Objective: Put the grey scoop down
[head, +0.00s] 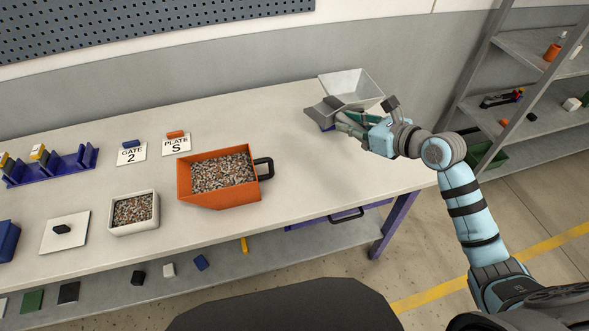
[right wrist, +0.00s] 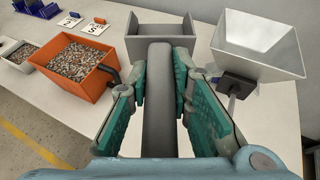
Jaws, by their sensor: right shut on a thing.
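My right gripper (head: 350,124) is shut on the dark handle of the grey scoop (head: 322,109), at the right part of the bench beside the metal hopper. In the right wrist view the scoop's square pan (right wrist: 160,24) lies ahead, with its handle (right wrist: 160,110) running back between the green finger pads. The pan looks empty there. I cannot tell whether the scoop touches the bench (head: 270,115) or hangs just above it. My left gripper is not in view.
The pale metal hopper (head: 352,84) stands close to my right gripper. An orange bin (head: 205,199) with mixed bits and a black handle sits left of it, beside a white tray (head: 133,229) of similar bits. The bench between bin and scoop is clear. A shelf rack (head: 520,45) stands at right.

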